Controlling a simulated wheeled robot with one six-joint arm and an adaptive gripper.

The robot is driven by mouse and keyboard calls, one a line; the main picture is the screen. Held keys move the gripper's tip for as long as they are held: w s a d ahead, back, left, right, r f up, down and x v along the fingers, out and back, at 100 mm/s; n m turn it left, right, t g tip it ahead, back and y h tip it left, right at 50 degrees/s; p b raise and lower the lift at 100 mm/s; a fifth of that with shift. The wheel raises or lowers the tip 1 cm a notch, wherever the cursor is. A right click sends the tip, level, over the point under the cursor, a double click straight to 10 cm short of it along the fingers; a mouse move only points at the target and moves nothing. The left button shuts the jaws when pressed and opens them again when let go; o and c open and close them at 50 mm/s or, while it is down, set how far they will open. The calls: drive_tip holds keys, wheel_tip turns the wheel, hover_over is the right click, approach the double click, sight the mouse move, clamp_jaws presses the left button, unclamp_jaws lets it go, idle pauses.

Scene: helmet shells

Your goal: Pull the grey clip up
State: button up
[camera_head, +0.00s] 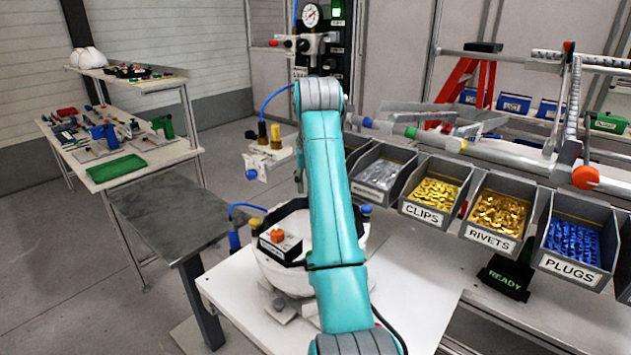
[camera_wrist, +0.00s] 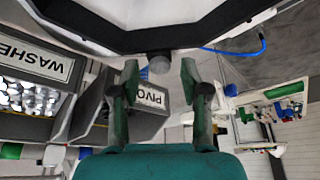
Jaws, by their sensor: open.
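In the wrist view my gripper (camera_wrist: 159,75) is open, with its two dark green fingers apart. A small grey rounded piece (camera_wrist: 160,62), which looks like the grey clip, sits at the dark rim of the helmet shell (camera_wrist: 100,38), between the fingertips in the picture. I cannot tell how deep it is between them, and no contact shows. In the head view the white helmet shell (camera_head: 268,268) stands on the white table, open side up. My arm covers its right part, and hides my gripper and the grey clip there.
A black box with an orange knob (camera_head: 278,236) sits at the shell's opening. Bins labelled CLIPS (camera_head: 420,211), RIVETS (camera_head: 488,238) and PLUGS (camera_head: 568,264) line the right. A blue hose (camera_wrist: 235,50) runs near the shell. The white table (camera_head: 238,288) is bare at front left.

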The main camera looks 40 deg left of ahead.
clamp_jaws()
drive_tip(key=shift+r, duration=0.7)
unclamp_jaws()
wheel_tip(320, 180, up, 10)
idle(0.4)
